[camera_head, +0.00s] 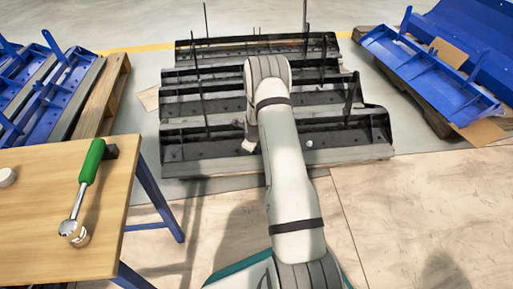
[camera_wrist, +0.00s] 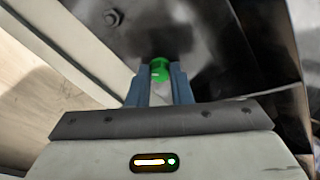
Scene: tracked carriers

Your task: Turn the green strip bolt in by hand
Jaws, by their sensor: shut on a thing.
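The green strip bolt (camera_wrist: 159,70) shows in the wrist view between the two blue fingers of my gripper (camera_wrist: 158,84). The gripper is shut on it. The bolt's far end is at a dark round patch on a dark metal surface; I cannot tell how deep it sits. In the head view my arm reaches over the nearest black tracked carrier (camera_head: 340,147), and the gripper (camera_head: 249,145) is near its upright face. The bolt is hidden there.
A wooden table (camera_head: 30,215) at the left holds a green-handled wrench (camera_head: 90,165) and a small white round thing (camera_head: 7,177). Blue metal parts (camera_head: 430,80) lie on pallets at both sides. Floor at the right front is clear.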

